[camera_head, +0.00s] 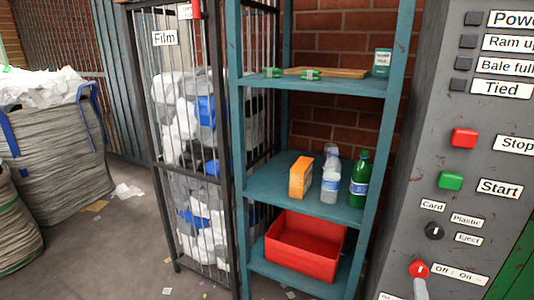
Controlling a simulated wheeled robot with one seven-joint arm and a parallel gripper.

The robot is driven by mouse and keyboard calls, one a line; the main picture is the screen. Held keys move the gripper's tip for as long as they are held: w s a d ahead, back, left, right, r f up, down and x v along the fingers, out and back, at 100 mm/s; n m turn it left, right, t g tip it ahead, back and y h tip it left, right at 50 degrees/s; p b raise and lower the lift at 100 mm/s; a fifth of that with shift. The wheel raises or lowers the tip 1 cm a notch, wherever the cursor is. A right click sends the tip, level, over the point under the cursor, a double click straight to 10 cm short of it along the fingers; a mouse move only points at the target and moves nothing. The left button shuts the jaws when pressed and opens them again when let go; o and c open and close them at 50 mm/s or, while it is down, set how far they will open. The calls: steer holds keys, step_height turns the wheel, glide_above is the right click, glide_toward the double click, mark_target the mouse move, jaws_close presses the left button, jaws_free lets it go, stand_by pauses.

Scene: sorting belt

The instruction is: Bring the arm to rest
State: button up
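My arm and my gripper do not show in the head view. No part of the arm is seen against the shelf, the cage or the control panel. Whether the gripper is open or shut is not shown.
A grey control panel (420,150) with a red Stop button (464,138) and green Start button (450,180) stands at right. A teal shelf (262,185) holds bottles, an orange box (301,177) and a red bin (300,258). A Film cage (155,130) and sacks (55,140) stand left.

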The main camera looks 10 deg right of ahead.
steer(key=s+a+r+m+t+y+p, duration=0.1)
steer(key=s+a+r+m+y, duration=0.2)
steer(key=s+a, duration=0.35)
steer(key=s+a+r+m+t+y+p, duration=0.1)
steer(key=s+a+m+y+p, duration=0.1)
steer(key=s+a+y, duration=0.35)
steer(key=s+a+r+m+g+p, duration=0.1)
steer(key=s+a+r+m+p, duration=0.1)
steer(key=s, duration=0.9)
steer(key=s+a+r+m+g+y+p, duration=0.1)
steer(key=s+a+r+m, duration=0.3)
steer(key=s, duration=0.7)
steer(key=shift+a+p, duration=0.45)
steer(key=shift+p, duration=0.25)
